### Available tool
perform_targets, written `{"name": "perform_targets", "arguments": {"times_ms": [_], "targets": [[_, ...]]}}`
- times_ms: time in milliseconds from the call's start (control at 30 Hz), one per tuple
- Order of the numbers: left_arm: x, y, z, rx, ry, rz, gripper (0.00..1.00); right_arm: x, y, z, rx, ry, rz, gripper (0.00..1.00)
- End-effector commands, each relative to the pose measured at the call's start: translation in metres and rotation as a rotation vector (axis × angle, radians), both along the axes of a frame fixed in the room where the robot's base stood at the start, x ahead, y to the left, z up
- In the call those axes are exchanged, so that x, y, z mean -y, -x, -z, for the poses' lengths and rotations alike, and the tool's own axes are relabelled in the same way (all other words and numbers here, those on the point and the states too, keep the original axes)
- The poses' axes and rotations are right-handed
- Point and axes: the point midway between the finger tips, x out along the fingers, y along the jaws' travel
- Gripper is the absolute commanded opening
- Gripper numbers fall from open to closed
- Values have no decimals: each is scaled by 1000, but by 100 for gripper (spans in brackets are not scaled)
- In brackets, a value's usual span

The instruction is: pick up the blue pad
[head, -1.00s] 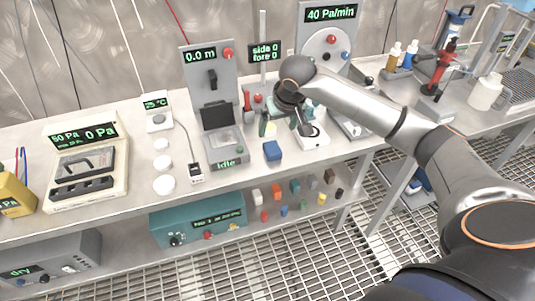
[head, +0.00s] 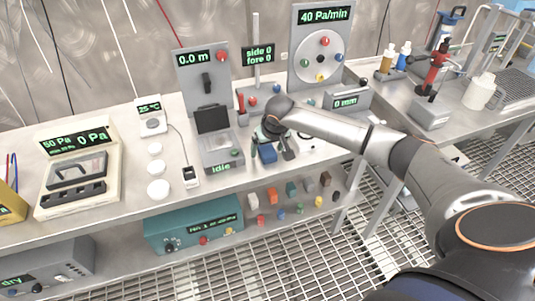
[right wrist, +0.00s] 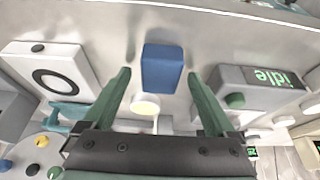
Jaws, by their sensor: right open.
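The blue pad (head: 267,154) is a small blue block on the bench near its front edge, between the device marked idle and a white box with a black ring. In the right wrist view the pad (right wrist: 162,68) shows ahead, between the tips of my two green fingers. My right gripper (head: 273,147) is open and hangs close over the pad, its fingers apart. No contact with the pad is visible. The head view partly hides the pad's far side behind the gripper. My left gripper is not in view.
The idle device (head: 220,150) stands close left of the pad, and the white box (right wrist: 58,72) shows on the other side. A pale yellow round thing (right wrist: 145,104) lies near the pad. Small coloured blocks sit on the shelf below. The bench's front edge is close.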

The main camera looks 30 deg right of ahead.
Motion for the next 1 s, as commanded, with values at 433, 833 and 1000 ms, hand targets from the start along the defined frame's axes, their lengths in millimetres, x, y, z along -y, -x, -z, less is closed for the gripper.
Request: {"name": "perform_targets", "arguments": {"times_ms": [433,833,1000], "targets": [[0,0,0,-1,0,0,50,0,-1,1,1,1,-1,69],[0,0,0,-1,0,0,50,0,0,1,0,0,-1,24],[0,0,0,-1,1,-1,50,0,-1,1,0,0,-1,5]]}}
